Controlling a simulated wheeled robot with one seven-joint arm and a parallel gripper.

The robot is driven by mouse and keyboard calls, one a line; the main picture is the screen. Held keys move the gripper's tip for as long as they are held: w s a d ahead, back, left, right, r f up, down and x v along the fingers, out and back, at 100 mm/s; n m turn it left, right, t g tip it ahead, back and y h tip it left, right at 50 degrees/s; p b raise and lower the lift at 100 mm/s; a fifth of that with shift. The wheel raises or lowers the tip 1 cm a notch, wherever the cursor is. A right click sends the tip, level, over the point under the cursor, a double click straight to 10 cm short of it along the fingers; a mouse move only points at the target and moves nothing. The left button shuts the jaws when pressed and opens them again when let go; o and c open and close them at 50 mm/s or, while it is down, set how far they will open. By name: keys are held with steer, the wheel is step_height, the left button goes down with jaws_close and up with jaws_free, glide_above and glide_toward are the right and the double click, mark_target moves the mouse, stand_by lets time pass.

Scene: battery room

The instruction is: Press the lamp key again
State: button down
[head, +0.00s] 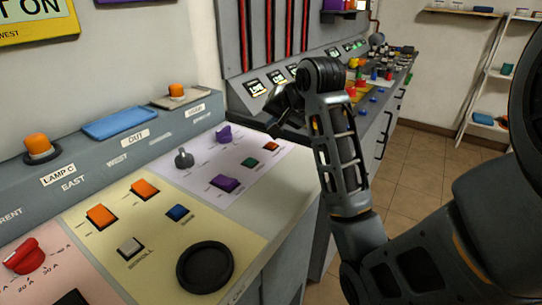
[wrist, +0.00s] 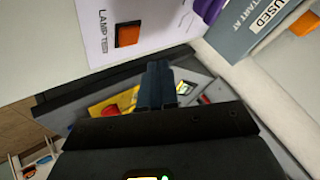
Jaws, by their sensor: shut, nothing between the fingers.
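In the head view a small orange key (head: 271,146) at the right of the lilac panel looks like the same one. My gripper (wrist: 157,85) is shut and empty, its fingertips below the key in the wrist view and apart from it. In the head view my dark gripper (head: 279,120) hangs over the far edge of the lilac panel, partly hidden by my wrist.
The lilac panel also bears a green key (head: 250,162), purple switches (head: 225,184) and a grey lever (head: 184,158). A yellow panel (head: 150,207) with orange keys and a black knob (head: 205,267) is nearer. An orange lamp (head: 37,146) labelled "LAMP C" stands on the left ledge.

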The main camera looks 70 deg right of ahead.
mark_target(274, 145)
steer(key=shift+f, duration=1.35)
steer(key=shift+f, duration=0.15)
stand_by(0.9)
steer(key=shift+f, duration=0.25)
steer(key=shift+f, duration=0.45)
stand_by(0.9)
steer(key=shift+r, duration=0.1)
steer(key=shift+r+p, duration=0.8)
steer(key=shift+p, duration=0.3)
step_height(274, 145, up, 5)
steer(key=p, duration=0.6)
